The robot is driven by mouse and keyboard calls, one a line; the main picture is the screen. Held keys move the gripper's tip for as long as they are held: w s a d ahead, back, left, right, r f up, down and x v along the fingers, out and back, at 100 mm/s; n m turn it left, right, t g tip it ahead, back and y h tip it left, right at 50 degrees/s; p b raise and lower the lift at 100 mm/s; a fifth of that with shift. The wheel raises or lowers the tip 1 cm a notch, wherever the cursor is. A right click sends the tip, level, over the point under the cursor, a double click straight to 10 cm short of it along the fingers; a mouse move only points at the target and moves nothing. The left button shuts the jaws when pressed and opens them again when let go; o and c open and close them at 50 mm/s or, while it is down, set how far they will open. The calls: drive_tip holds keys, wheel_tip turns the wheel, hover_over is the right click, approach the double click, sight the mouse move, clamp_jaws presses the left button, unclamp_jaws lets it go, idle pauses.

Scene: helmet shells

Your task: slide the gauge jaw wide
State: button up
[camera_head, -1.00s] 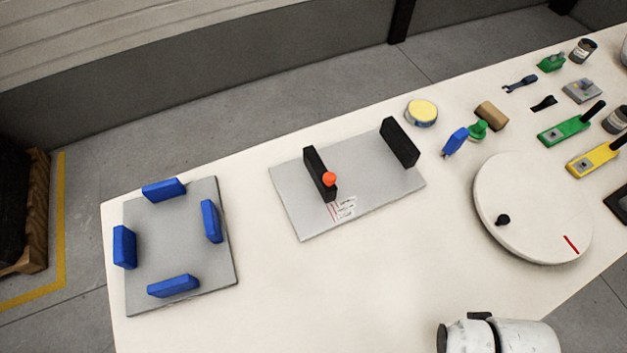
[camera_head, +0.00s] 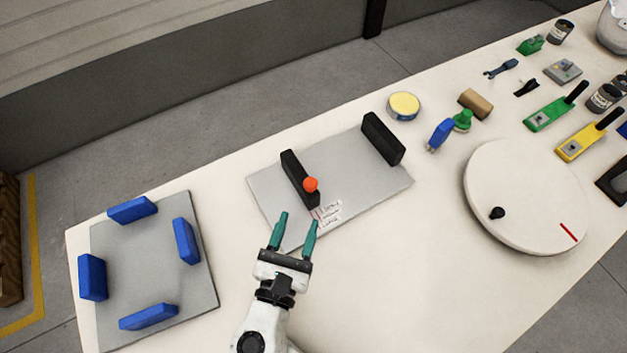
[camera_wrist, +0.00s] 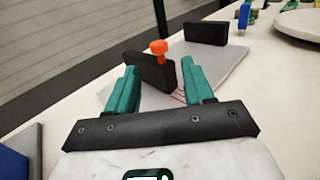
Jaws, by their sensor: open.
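The gauge is a grey plate (camera_head: 355,185) with two black upright jaws. The left jaw (camera_head: 294,172) carries an orange-red knob (camera_head: 310,184); the right jaw (camera_head: 382,139) stands near the plate's far right end, with a wide gap between them. Red marks and a small printed label (camera_head: 327,213) lie beside the left jaw's near end. My gripper (camera_head: 297,220) is open and empty, its teal fingers over the plate's near left edge, short of the knob. In the wrist view the knob (camera_wrist: 159,48) and left jaw (camera_wrist: 150,71) show ahead between the fingers (camera_wrist: 160,80).
A grey plate with several blue blocks (camera_head: 205,285) lies to the left. A white round turntable (camera_head: 520,190) with a black knob stands right. A yellow-topped tin (camera_head: 404,105), tools and small parts sit at the back right. The table's front middle is clear.

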sight(308, 188)
drive_tip(key=shift+w+a+r, duration=0.1)
drive_tip(key=shift+w+a, duration=0.05)
drive_tip(key=shift+w, duration=0.15)
drive_tip(key=w, duration=0.3)
drive_tip(key=w+d, duration=0.1)
drive_tip(key=w, duration=0.2)
drive_tip(key=w+d+p, duration=0.1)
drive_tip(key=w, duration=0.2)
drive_tip(key=shift+w, duration=0.4)
clamp_jaws()
